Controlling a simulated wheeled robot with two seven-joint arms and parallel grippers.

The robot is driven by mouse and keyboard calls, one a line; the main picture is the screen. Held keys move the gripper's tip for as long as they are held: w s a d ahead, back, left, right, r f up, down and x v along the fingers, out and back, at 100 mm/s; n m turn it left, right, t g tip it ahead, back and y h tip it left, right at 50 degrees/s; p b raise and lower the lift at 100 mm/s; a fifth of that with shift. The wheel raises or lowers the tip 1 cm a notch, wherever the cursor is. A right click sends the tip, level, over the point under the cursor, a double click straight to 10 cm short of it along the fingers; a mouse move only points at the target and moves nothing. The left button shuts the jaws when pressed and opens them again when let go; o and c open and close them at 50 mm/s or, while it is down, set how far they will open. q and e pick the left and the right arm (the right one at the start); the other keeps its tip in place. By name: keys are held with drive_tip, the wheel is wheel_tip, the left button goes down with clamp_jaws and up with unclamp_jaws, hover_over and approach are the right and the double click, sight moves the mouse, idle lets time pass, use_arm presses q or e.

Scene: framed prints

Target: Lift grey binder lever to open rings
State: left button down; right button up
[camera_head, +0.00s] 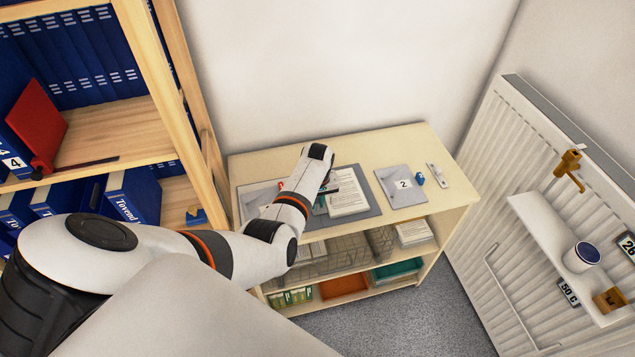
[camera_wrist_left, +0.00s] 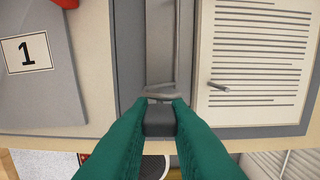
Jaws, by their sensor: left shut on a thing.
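The grey binder lies open on top of the low shelf unit; its grey cover (camera_head: 364,220) shows around a stack of printed pages (camera_head: 348,187). In the left wrist view its metal mechanism (camera_wrist_left: 160,45) runs up the middle, with the pages (camera_wrist_left: 258,55) to the right. My left gripper (camera_head: 321,207) is over the binder, partly hidden by my arm. In the left wrist view its green fingers (camera_wrist_left: 160,112) are shut on the dark grey lever end (camera_wrist_left: 159,122). A small metal piece (camera_wrist_left: 218,87) pokes through the pages. My right gripper is not in view.
A grey folder marked 1 (camera_wrist_left: 35,85) lies left of the binder. A folder marked 2 (camera_head: 402,197) and a small blue item (camera_head: 420,178) lie to the right. A tall wooden bookcase (camera_head: 150,60) stands left; a white radiator (camera_head: 560,150) stands right.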

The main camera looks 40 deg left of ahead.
sight(317, 199)
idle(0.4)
use_arm(q)
drive_tip(key=c, duration=1.4)
unclamp_jaws()
drive_tip(key=shift+o, duration=0.2)
wheel_tip(317, 199, up, 12)
drive_tip(key=shift+f, duration=0.1)
